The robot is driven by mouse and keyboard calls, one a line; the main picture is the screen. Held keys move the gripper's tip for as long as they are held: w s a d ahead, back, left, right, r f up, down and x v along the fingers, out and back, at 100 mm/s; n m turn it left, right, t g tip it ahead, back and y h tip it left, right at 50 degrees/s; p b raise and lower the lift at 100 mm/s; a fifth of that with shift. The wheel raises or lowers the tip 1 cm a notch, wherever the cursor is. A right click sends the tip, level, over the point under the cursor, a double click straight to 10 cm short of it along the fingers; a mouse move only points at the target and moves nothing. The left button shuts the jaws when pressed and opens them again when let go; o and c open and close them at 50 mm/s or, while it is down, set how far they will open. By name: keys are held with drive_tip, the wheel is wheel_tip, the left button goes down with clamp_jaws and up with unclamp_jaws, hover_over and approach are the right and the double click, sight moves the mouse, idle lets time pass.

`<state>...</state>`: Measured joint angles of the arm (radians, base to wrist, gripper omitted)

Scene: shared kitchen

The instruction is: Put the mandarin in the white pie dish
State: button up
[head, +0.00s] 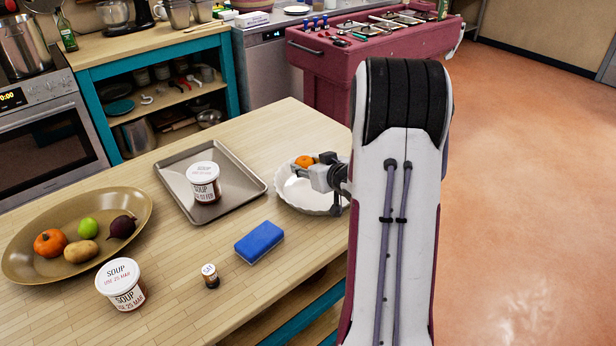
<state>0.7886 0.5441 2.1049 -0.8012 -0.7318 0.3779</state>
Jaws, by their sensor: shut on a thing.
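The mandarin (304,161) is a small orange fruit, seen just left of my gripper at the dish. The white pie dish (292,197) stands near the right edge of the wooden table, partly hidden by my gripper and arm. My gripper (312,168) is over the dish and shut on the mandarin. The gripper covers part of the fruit, and I cannot tell whether the fruit touches the dish floor.
A metal baking tray (240,190) with a soup tub (205,184) lies left of the dish. A blue sponge (259,243), a small jar (210,276), another soup tub (121,285) and a brown oval bowl (22,238) of produce are nearer the front.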

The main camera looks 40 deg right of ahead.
sight(308, 186)
drive_tip(key=shift+f, duration=0.1)
drive_tip(key=shift+f, duration=1.8)
drive_tip(key=shift+f, duration=0.1)
drive_tip(key=o, duration=1.1)
drive_tip(key=shift+s+a+r, duration=0.1)
drive_tip(key=shift+s+r, duration=0.3)
drive_tip(key=shift+s, duration=0.15)
drive_tip(key=shift+v, duration=5.4)
